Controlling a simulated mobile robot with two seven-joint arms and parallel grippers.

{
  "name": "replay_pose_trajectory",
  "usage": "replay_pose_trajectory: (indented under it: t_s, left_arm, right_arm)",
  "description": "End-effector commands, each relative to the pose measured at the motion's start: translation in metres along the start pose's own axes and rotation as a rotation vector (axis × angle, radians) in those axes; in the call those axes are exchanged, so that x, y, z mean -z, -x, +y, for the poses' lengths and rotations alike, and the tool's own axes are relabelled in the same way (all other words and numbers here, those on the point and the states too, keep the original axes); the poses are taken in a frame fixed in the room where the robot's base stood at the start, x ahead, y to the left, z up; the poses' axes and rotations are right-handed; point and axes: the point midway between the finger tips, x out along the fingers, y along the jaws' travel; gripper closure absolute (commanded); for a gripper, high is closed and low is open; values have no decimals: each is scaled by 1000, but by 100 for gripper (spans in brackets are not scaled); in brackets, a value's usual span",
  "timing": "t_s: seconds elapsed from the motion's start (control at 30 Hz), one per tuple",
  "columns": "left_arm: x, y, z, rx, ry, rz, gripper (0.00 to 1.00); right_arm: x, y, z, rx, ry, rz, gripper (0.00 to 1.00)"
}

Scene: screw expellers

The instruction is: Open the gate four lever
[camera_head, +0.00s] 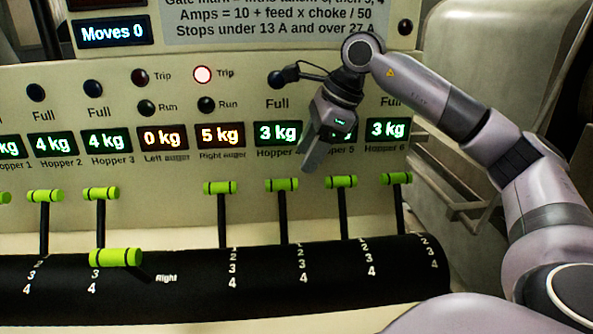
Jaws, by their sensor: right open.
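The lever below the Hopper 4 display (278,132) has a green handle (282,185) on a black upright stem. No gate label is readable on it, so I take it as the gate four lever by position. Its Hopper 4 display reads 3 kg. My right gripper (313,160) is open and empty, pointing down in front of the panel, above and between this lever and the lever below Hopper 5 (341,181). It partly covers the Hopper 4 label and the Hopper 5 display. My left gripper is not in view.
Similar levers stand close on both sides, at left (222,187) and at far right (397,178). One lever (117,257) leans forward, near the "Right" label. The black drum (195,300) carries number scales. The right Trip lamp (203,74) is lit. The Moves display (112,32) reads 0.

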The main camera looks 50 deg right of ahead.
Motion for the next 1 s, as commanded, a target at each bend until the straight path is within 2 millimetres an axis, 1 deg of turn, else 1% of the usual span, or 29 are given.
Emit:
replay_pose_trajectory:
  t_s: [0.07, 0.13, 0.4, 0.5, 0.63, 0.87, 0.9, 0.97, 1.0]
  left_arm:
    - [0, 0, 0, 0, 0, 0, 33]
    - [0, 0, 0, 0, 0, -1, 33]
    - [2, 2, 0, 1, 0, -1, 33]
    - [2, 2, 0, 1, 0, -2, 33]
    - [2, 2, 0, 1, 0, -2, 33]
    - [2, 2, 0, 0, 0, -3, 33]
    - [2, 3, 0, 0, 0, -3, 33]
    - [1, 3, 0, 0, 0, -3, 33]
    - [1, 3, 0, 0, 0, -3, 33]
  right_arm:
    - [4, -1, -2, 8, -2, 13, 48]
    - [5, -8, -2, 9, -3, 16, 48]
    - [4, -49, -2, 7, -2, 13, 48]
    - [4, -60, -2, 7, -2, 11, 48]
    - [4, -67, -2, 8, -2, 10, 48]
    - [4, -69, -2, 8, -2, 10, 48]
    - [4, -68, -2, 8, -2, 10, 55]
    - [4, -68, -2, 8, -2, 10, 74]
    - [4, -68, -2, 8, -2, 10, 87]
